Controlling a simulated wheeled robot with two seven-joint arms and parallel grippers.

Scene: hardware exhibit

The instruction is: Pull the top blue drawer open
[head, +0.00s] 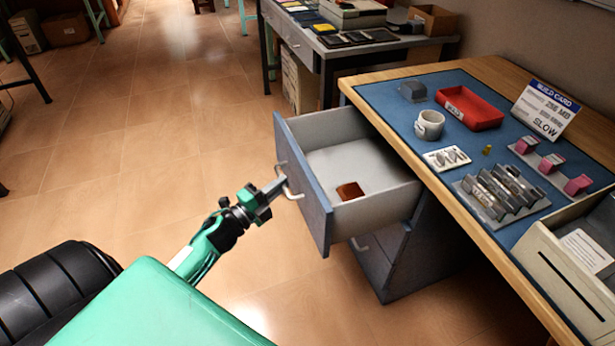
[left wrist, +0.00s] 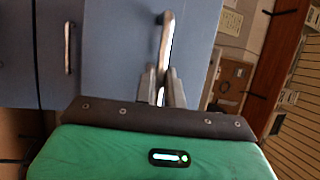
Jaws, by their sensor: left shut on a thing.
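The top blue drawer (head: 308,195) is pulled well out from under the desk in the head view, with its inside showing. A small brown object (head: 349,191) lies on its floor. My left gripper (head: 279,186) is at the drawer's front and shut on its metal handle (head: 289,181). In the left wrist view, the left gripper's fingers (left wrist: 161,88) are around the lower end of the handle (left wrist: 167,38), against the blue drawer front (left wrist: 120,60). My right gripper is in neither view.
The desk's blue mat (head: 440,146) holds a red tray (head: 469,107), a white mug (head: 430,124) and other small parts. A second table (head: 345,50) stands behind.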

